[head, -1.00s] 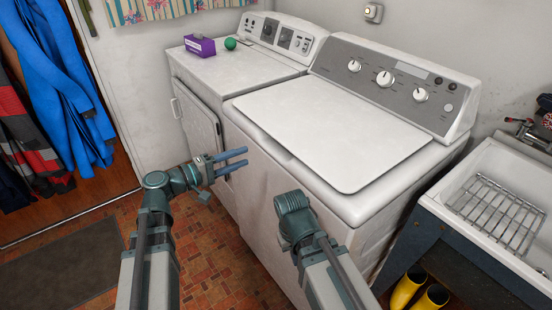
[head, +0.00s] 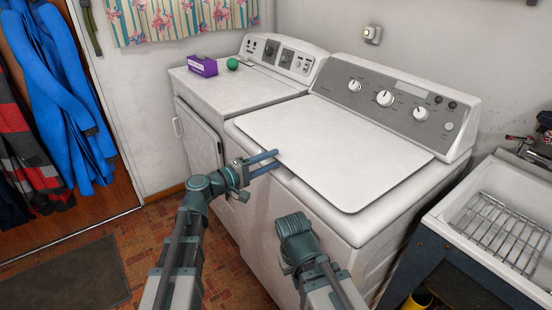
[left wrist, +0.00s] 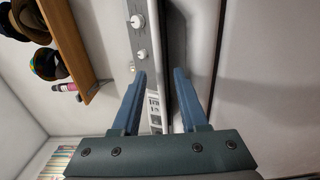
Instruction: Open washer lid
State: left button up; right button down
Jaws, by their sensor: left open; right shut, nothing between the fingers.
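The washer (head: 300,205) is the white top-loading machine in the middle of the head view. Its flat white lid (head: 340,150) lies closed, below a grey panel with knobs. My left gripper (head: 270,162) is open and empty at the front left edge of the lid; I cannot tell whether it touches. In the left wrist view the two blue fingers (left wrist: 160,95) are apart with nothing between them, and the washer's knobs (left wrist: 138,22) show beyond. My right arm's wrist (head: 295,240) is low in front of the washer; its fingertips are hidden behind it.
A dryer (head: 235,95) with a purple box (head: 202,66) and a green ball (head: 233,64) on top stands left of the washer. A sink with a wire rack (head: 505,225) is at the right. Blue clothing (head: 60,100) hangs at the far left.

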pick_arm(q)
jog(key=shift+x, duration=1.2)
grip_shut()
dwell(0.6)
